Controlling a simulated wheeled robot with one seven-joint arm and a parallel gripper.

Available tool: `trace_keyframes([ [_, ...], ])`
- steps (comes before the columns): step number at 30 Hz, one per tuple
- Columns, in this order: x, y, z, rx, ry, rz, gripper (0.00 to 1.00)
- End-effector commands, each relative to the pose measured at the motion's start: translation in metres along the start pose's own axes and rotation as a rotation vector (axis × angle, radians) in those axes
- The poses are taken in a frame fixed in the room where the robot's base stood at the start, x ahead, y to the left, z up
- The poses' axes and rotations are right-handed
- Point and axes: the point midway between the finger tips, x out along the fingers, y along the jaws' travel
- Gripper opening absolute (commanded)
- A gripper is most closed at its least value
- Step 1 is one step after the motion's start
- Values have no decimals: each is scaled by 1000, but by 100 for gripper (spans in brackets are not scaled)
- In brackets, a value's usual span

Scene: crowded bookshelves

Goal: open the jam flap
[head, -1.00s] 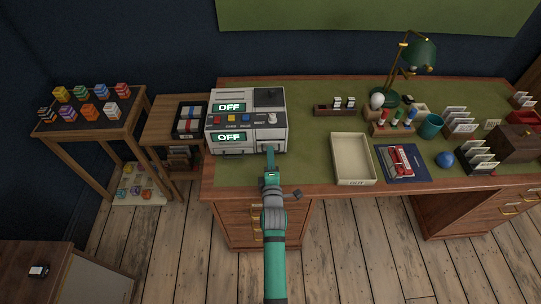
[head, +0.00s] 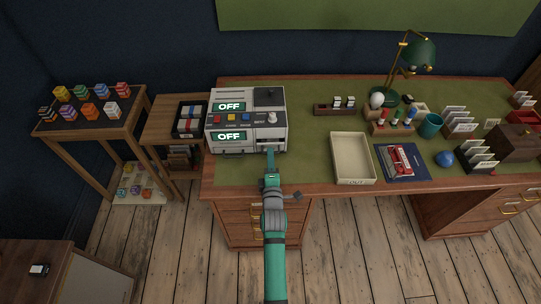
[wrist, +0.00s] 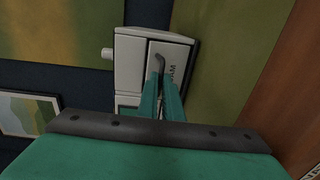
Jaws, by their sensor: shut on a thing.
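The grey and white machine (head: 235,108) stands at the left end of the desk, with two displays reading OFF. In the wrist view its light grey jam flap (wrist: 181,50) carries lettering reading JAM, partly covered by my fingers. A dark, bent handle (wrist: 160,61) sticks out from the flap. My gripper (head: 269,150) is at the lower right of the machine's front; in the wrist view its green fingers (wrist: 161,80) are shut on the handle. The flap looks close to the machine body; I cannot tell whether it is ajar.
A cream tray (head: 337,163) and a blue mat (head: 414,177) with a red device lie to the right on the desk. A small side table (head: 158,118) stands close to the machine's left. Open wood floor lies in front.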

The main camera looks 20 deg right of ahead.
Motion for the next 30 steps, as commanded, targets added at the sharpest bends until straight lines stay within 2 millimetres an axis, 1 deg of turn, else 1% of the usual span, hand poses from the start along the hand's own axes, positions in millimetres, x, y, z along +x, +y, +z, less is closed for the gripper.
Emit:
trace_keyframes([
  [2,-3,-5,5,0,-7,-3,0],
  [9,-3,-5,7,0,-11,-4,0],
  [10,-3,-6,7,0,-11,-4,13],
  [11,-3,-6,7,0,-10,-5,20],
  [12,-3,-6,6,0,-9,-4,24],
  [20,-3,-4,0,0,1,-1,24],
  [23,-6,-4,-2,0,2,-1,24],
  [26,-15,-5,-2,0,3,-2,24],
  [30,-37,-5,-1,-1,2,-3,24],
])
